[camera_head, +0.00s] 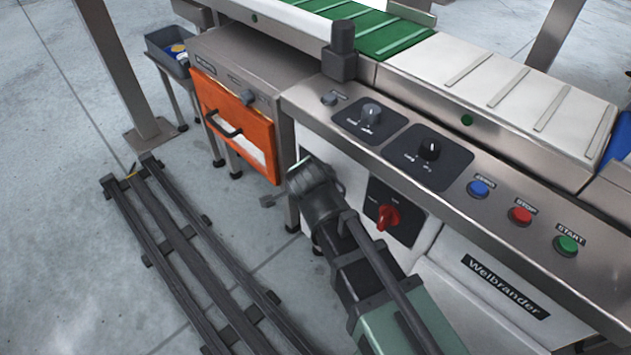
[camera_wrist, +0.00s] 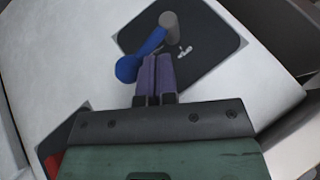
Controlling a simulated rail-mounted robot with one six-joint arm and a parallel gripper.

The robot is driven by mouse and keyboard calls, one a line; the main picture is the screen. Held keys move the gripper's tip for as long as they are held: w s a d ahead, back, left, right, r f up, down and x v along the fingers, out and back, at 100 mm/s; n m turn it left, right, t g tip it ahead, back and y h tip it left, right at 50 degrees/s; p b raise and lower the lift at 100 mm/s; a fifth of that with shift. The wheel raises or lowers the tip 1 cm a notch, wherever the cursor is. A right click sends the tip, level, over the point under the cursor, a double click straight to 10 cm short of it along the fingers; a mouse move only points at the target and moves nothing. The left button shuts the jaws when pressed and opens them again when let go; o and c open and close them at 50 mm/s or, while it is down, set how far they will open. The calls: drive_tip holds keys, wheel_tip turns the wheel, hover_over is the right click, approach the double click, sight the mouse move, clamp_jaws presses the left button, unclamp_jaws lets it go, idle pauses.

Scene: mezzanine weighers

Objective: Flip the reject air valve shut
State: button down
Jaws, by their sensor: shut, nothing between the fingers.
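The reject air valve appears to be the blue lever (camera_wrist: 150,45) with a ball end and a grey round pivot, on a dark plate (camera_wrist: 208,52) in the wrist view. The lever slants from the pivot down to the left. My gripper (camera_wrist: 157,57) is shut and empty, its purple-grey fingertips right beside the lever's middle. I cannot tell whether they touch it. In the head view my arm hides the valve and the fingertips.
A red rotary switch (camera_head: 388,217) is right of my arm on the white front. Above it are two knobs (camera_head: 371,112) (camera_head: 430,149) and blue, red and green buttons (camera_head: 479,188) (camera_head: 521,215) (camera_head: 567,244). Floor rails (camera_head: 180,240) lie lower left.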

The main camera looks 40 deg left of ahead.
drive_tip(key=p+v, duration=0.9)
drive_tip(key=v, duration=0.3)
drive_tip(key=shift+d, duration=0.15)
drive_tip(key=shift+w, duration=0.1)
